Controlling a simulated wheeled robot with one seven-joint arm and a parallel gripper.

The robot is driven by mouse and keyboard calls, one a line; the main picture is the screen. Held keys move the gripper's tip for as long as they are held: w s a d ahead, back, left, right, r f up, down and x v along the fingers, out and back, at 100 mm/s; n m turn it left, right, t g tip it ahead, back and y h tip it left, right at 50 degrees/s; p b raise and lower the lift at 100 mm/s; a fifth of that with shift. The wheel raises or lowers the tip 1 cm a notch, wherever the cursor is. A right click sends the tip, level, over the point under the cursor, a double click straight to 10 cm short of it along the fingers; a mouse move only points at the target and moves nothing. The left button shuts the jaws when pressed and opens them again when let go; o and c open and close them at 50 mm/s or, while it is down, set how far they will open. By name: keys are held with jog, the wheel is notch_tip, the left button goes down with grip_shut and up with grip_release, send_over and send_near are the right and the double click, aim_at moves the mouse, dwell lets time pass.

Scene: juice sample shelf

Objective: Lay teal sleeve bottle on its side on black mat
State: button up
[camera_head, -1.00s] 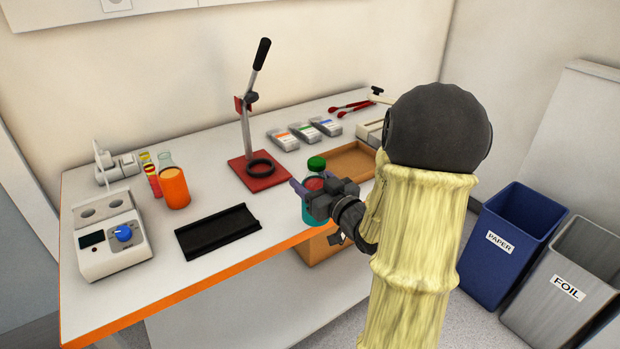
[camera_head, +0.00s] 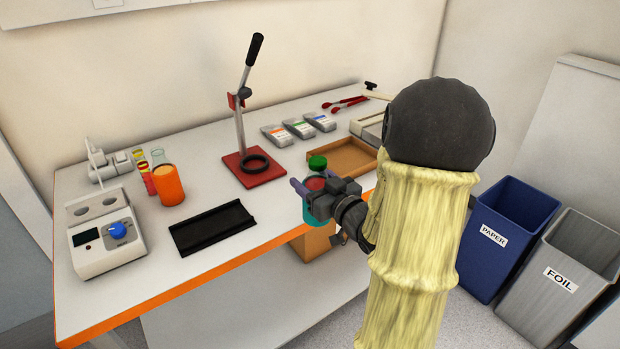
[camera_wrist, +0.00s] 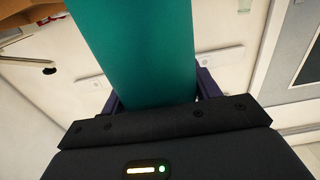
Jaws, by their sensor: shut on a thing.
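The teal sleeve bottle (camera_head: 316,205) has a green cap and reddish contents. It is upright or nearly so in the head view, in front of the table's front edge. My gripper (camera_head: 306,192) is shut on it, with purple fingers around its body. In the wrist view the teal sleeve (camera_wrist: 135,50) fills the middle, between the fingers of my gripper (camera_wrist: 155,98). The black mat (camera_head: 213,228) lies on the table to the left of the bottle, with raised edges and nothing on it. My gripper partly hides the bottle.
A red-based lever press (camera_head: 255,174) stands behind the mat. An orange beaker (camera_head: 169,187) and a white device (camera_head: 108,240) are to the left. A brown tray (camera_head: 366,146) is at the right. Bare table lies around the mat. Paper and foil bins stand on the floor.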

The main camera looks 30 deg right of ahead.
jog(key=shift+s+d+b, duration=0.1)
jog(key=shift+s+b, duration=0.25)
jog(key=shift+s, duration=0.45)
jog(key=s+d+b, duration=0.1)
jog(key=s+b, duration=0.7)
dwell(0.3)
jog(key=shift+r, duration=0.1)
notch_tip(320, 180, up, 12)
jog(key=p, duration=1.1)
dwell(0.5)
